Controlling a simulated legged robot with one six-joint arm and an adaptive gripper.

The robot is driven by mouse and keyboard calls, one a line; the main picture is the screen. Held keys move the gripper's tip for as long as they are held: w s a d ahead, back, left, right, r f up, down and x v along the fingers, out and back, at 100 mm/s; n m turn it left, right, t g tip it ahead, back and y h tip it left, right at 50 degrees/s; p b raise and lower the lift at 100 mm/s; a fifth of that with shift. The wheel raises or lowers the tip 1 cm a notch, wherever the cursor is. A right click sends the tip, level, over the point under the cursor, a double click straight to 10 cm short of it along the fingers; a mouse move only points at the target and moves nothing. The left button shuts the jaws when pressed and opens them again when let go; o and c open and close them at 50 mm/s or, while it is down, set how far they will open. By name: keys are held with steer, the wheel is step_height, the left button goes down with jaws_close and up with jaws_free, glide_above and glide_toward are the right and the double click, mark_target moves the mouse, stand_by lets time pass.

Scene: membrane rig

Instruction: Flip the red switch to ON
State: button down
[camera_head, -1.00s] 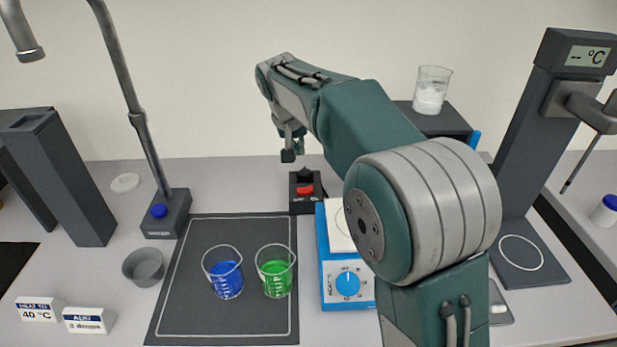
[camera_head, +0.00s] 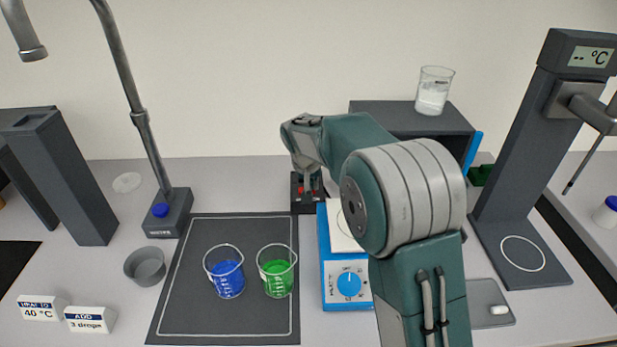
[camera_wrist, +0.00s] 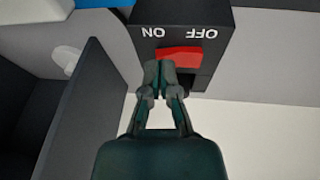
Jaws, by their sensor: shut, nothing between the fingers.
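The red switch (camera_wrist: 180,57) is a rocker on a black box, seen upside down in the wrist view with ON lettered at the left and OFF at the right. In the head view my gripper (camera_head: 309,192) is partly hidden at the box.
The blue hotplate (camera_head: 348,298) with a white top stands just in front of the box. Beakers of blue liquid (camera_head: 226,272) and green liquid (camera_head: 277,271) stand on the dark mat (camera_head: 200,318). A dark shelf (camera_head: 380,112) bears a beaker (camera_head: 433,92).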

steer(key=shift+d, duration=0.1)
steer(key=shift+d+f+y, duration=0.2)
steer(key=shift+f+y, duration=0.15)
steer(key=shift+y, duration=0.15)
steer(key=shift+a+r, duration=0.1)
steer(key=shift+a, duration=0.1)
steer(key=shift+a+r, duration=0.2)
steer(key=shift+a, duration=0.45)
steer(key=shift+r, duration=0.1)
steer(key=v, duration=1.1)
steer(key=shift+r, duration=0.3)
